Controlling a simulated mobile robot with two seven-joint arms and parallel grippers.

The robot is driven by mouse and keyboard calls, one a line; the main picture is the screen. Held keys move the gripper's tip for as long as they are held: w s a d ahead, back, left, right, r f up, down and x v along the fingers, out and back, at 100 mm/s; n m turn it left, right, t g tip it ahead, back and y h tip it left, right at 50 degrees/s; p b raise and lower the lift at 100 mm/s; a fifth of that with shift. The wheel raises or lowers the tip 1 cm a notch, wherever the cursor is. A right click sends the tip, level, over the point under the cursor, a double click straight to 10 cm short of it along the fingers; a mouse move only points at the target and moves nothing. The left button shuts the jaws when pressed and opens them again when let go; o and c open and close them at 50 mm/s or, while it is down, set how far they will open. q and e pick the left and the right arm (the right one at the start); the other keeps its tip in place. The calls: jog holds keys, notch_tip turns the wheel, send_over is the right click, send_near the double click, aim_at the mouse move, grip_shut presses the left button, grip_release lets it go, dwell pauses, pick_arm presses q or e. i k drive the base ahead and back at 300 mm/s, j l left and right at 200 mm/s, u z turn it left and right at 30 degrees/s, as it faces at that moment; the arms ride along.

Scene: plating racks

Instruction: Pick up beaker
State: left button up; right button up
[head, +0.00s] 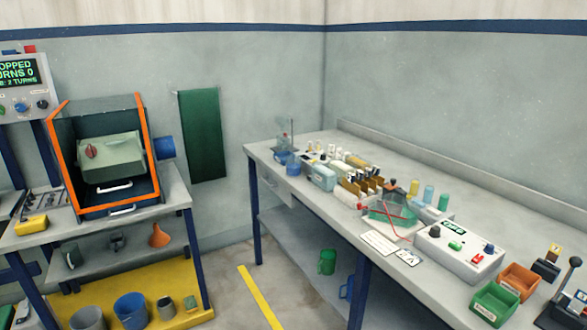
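No thing is plainly recognisable as the beaker at this size. A small, clear-looking vessel (284,142) by a thin upright stand at the far left end of the right bench may be one, but it is too small to tell. A green jug-like vessel (327,262) stands on that bench's lower shelf, and a grey one (166,308) stands on the yellow platform at the lower left. Neither of my grippers shows in the head view.
The right bench (360,148) carries bottles, a green tank (391,208), a control box (459,250) and green and orange bins (496,303). An orange-edged machine (105,160) stands on the left table. Floor with a yellow stripe (260,296) lies open between them.

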aim_at(292, 161)
jog(key=i+j+z, duration=0.25)
jog(key=i+j, duration=0.45)
jog(key=i+j+z, duration=0.25)
jog(key=i+j, duration=0.45)
jog(key=j, duration=0.15)
